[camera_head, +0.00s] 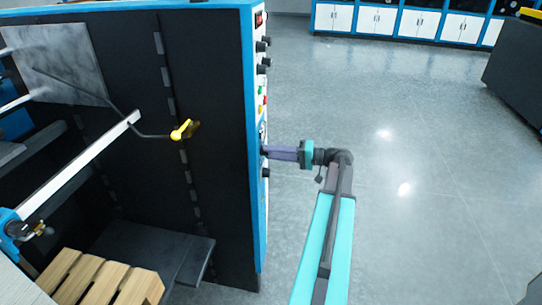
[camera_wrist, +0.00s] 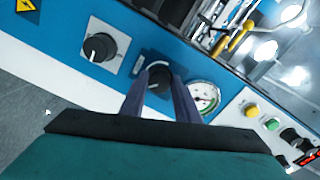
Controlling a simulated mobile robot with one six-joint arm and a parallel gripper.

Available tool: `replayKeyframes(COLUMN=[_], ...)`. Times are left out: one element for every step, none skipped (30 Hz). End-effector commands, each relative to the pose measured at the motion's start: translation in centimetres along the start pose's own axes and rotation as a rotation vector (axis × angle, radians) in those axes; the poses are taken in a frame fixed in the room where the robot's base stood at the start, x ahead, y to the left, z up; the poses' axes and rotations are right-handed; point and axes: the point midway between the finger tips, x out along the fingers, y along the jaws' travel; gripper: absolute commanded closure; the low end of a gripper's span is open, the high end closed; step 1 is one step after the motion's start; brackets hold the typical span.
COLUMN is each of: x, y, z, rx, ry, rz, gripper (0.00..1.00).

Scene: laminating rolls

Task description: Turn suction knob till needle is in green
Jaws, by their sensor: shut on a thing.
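In the wrist view, the suction knob (camera_wrist: 158,77) is a black round knob on the blue and white panel. My gripper (camera_wrist: 158,88) is shut on it, one purple-grey finger on each side. The round white gauge (camera_wrist: 203,97) is just right of the knob, partly hidden by the right finger. A green mark shows on its dial, but the needle's position is too small to tell. In the head view, my gripper (camera_head: 267,153) reaches left to the machine's narrow control panel. The gripped knob is hard to make out there.
Another black knob (camera_wrist: 99,47) sits left on the panel. In the head view, the black machine side (camera_head: 220,90) fills the left. Open grey floor (camera_head: 420,150) lies to the right.

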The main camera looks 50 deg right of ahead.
Motion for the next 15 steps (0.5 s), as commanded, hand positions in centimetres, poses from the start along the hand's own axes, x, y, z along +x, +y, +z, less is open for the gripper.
replayKeyframes(x=[-0.22, -0.22, -0.22, -0.22, -0.22, -0.22, -0.22, -0.21, -0.21, -0.21, -0.21, -0.21, -0.21, -0.21, -0.2], y=[0.1, 0.09, 0.08, 0.07, 0.07, 0.07, 0.06, 0.07, 0.07, 0.07, 0.07, 0.08, 0.08, 0.08, 0.09], z=[0.04, 0.03, 0.01, 0.01, 0.0, -0.01, -0.01, -0.02, -0.02, -0.02, -0.02, -0.02, -0.02, -0.01, -0.01], rx=[0.038, 0.061, 0.09, 0.11, 0.13, 0.155, 0.171, 0.188, 0.206, 0.219, 0.23, 0.244, 0.253, 0.259, 0.268], ry=[-0.003, -0.005, -0.006, -0.007, -0.008, -0.009, -0.01, -0.011, -0.012, -0.013, -0.013, -0.014, -0.015, -0.015, -0.016], rz=[0.004, 0.004, 0.005, 0.005, 0.005, 0.005, 0.005, 0.005, 0.006, 0.006, 0.006, 0.006, 0.006, 0.006, 0.006], gripper=[0.94, 0.94, 0.94, 0.94, 0.94, 0.94, 0.94, 0.94, 0.94, 0.94, 0.94, 0.94, 0.94, 0.94, 0.94])
